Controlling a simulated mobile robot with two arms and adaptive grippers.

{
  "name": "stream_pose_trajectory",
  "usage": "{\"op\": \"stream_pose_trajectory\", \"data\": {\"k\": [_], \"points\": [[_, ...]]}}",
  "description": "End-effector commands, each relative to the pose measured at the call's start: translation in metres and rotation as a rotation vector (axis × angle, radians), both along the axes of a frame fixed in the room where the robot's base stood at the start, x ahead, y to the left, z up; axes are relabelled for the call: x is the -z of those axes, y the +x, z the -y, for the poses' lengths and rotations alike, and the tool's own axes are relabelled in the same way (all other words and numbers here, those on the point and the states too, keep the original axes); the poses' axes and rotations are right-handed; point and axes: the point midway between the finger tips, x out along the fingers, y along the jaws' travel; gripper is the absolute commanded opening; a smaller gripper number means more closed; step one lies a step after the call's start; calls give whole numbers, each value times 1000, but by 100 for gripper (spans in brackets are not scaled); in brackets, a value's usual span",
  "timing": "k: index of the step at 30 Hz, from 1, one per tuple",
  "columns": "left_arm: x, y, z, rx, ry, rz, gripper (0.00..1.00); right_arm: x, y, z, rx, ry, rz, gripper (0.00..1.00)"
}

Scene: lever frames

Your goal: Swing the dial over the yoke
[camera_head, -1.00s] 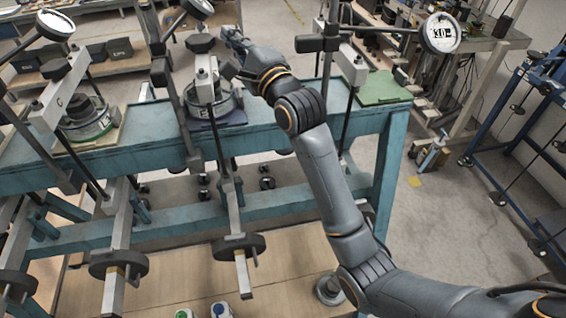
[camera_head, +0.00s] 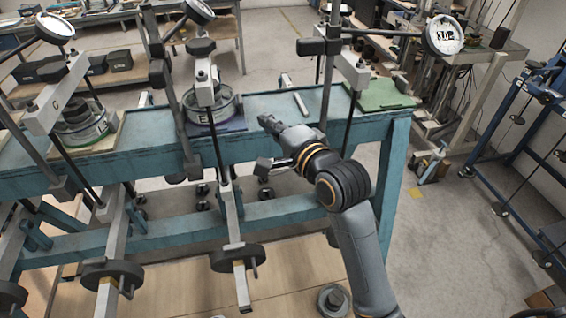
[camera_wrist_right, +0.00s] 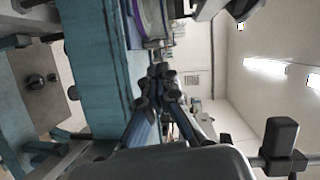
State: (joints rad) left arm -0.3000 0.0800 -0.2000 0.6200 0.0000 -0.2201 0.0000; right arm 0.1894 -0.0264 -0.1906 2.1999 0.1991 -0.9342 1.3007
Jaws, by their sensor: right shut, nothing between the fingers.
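Three round white-faced dials show in the head view: a left one (camera_head: 55,27), a middle one (camera_head: 199,11) at the top edge, and a right one (camera_head: 443,35) on a dark bar reaching right from its post. I cannot tell which is the task's dial. Grey yokes stand beneath: a left one (camera_head: 58,95), a middle one (camera_head: 204,82) above a metal ring pot (camera_head: 216,107), and a right one (camera_head: 350,68). My right gripper (camera_head: 268,123) is shut and empty, at the bench's front, right of the middle yoke and apart from it. Its fingers also show in the wrist view (camera_wrist_right: 158,80).
The blue bench (camera_head: 262,108) carries upright dark posts (camera_head: 328,85) and a green mat (camera_head: 383,94). Weighted levers (camera_head: 237,258) hang in front. A blue rack (camera_head: 520,110) stands at the right. Bench top between the middle and right stations is mostly clear.

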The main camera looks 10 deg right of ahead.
Motion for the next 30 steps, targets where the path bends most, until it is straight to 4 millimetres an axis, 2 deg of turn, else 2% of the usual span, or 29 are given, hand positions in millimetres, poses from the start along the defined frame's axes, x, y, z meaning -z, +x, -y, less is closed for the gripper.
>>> {"op": "stream_pose_trajectory", "data": {"k": [1,6,12,16,23,25,26,28,29,30], "points": [[0,0,0,0,0,0,51,11,-4,3,1,-35,-18,0],[0,0,0,0,0,0,51,41,-16,10,-5,-153,-63,0],[0,0,0,0,0,0,51,68,-30,17,-18,-266,-107,0],[0,0,0,0,0,0,51,78,-35,19,-24,-310,-124,0],[0,0,0,0,0,0,51,84,-38,21,-28,-333,-134,0],[1,0,0,0,0,0,51,92,-36,21,-31,-342,-143,0],[2,0,0,0,0,0,51,100,-35,21,-33,-352,-151,0],[4,0,0,0,0,0,51,127,-31,21,-42,-388,-181,0],[5,0,0,0,0,0,51,143,-29,22,-47,-409,-198,0],[7,0,0,0,0,0,51,168,-27,23,-57,-443,-221,0]]}}
